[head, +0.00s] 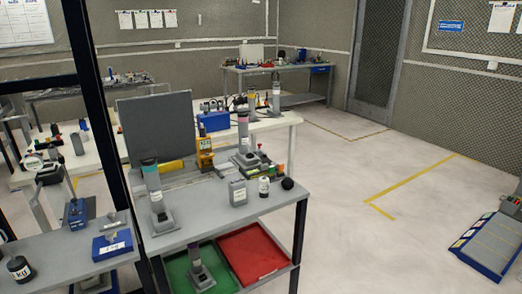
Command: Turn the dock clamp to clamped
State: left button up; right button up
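I cannot tell for sure which thing is the dock clamp. A blue block with a white label and a grey lever-like top (112,242) sits on the grey bench at the lower left. A similar cylinder (243,132) stands in a grey base farther back, beside small red and green parts. The settings of these fixtures are too small to read. Neither of my grippers shows in the head view.
A black post (108,140) crosses the left side. Open floor (370,165) lies to the right.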

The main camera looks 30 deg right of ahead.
aim_at(265, 154)
jog(key=l+z, duration=0.1)
jog(key=z, duration=0.6)
